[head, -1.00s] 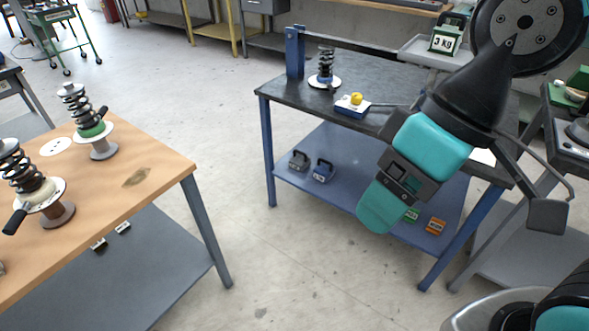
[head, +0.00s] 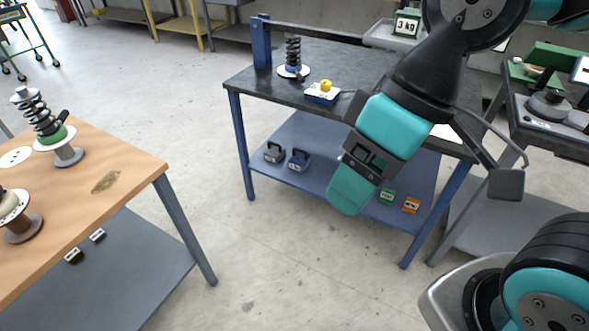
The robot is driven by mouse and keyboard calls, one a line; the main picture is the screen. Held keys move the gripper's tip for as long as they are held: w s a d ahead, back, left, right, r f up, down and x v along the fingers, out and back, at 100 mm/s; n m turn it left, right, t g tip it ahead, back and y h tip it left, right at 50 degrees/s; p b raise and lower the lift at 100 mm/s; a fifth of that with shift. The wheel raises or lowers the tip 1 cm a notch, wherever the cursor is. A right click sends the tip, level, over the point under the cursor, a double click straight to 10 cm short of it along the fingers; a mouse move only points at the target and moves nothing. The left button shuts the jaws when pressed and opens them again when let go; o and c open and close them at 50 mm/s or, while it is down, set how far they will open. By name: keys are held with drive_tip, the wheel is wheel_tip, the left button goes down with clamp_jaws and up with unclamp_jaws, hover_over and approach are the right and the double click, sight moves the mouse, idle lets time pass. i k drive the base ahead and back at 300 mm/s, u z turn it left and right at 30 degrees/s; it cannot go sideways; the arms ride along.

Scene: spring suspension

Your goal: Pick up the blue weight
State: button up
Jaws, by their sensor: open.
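The blue weight (head: 298,160) is a small block with a dark handle. It sits on the blue lower shelf (head: 325,145) of the dark-topped workbench, towards the left end. A grey-dark weight (head: 274,153) stands close at its left. My gripper (head: 357,178) is open, at the end of my teal and black arm. In the picture it is to the right of the blue weight and apart from it. Its fingertips are hard to make out. My arm covers part of the shelf and bench top.
A green weight (head: 387,196) and an orange weight (head: 411,205) lie further right on the shelf. The dark bench top (head: 345,60) overhangs the shelf; a blue leg (head: 241,145) stands at its left. A wooden table (head: 120,160) stands at left. Clear floor (head: 255,265) lies between them.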

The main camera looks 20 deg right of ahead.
sight(300, 160)
drive_tip(key=u, duration=0.2)
drive_tip(key=i, duration=0.45)
drive_tip(key=u, duration=0.5)
drive_tip(key=i, duration=1.25)
drive_tip(key=z, duration=0.1)
